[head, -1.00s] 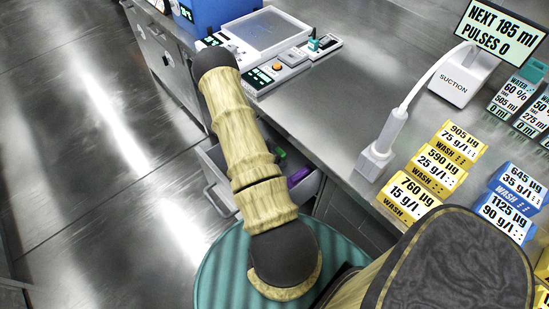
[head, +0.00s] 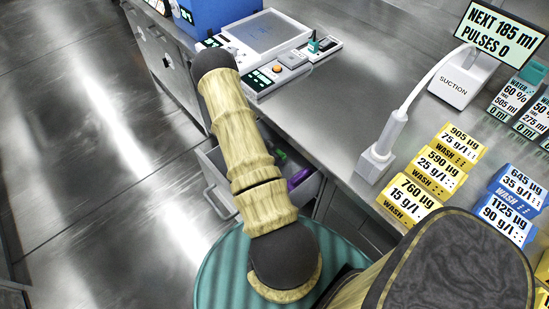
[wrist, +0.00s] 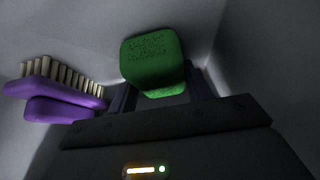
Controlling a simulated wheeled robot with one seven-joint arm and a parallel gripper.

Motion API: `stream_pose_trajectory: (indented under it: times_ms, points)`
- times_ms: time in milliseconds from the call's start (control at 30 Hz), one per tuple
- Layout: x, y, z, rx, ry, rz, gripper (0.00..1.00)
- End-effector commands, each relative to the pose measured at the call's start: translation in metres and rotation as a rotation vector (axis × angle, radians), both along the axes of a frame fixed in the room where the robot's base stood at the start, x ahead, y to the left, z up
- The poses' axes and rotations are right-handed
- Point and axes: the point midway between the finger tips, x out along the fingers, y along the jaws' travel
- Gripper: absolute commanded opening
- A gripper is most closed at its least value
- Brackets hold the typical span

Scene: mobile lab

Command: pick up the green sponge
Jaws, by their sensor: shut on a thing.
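The green sponge (wrist: 153,62) is between the two dark fingers of my gripper (wrist: 158,92) in the wrist view. The fingers are shut on it, one on each side. A pale drawer wall or floor lies behind the sponge; I cannot tell whether the sponge touches it. In the head view my arm hides the gripper, and only a small green patch (head: 278,154) shows in the open drawer (head: 214,197) beside my arm.
A purple brush (wrist: 62,97) with pale bristles lies left of the sponge inside the drawer. The drawer walls are close on both sides. Above the drawer, the steel bench (head: 335,120) carries a suction unit (head: 463,80), yellow blocks (head: 434,178) and blue blocks (head: 508,207).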

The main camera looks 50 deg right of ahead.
Motion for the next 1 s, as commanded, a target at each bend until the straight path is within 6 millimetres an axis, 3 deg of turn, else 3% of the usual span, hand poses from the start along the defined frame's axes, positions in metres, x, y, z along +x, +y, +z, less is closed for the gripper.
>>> stream_pose_trajectory:
  times_ms: [167,533,1000]
  points:
    - [-0.008,0.009,0.007,0.003,0.003,-0.001,0.28]
    - [-0.051,0.064,0.008,0.003,0.003,0.001,0.28]
    - [-0.048,0.063,0.111,-0.004,-0.005,0.002,0.28]
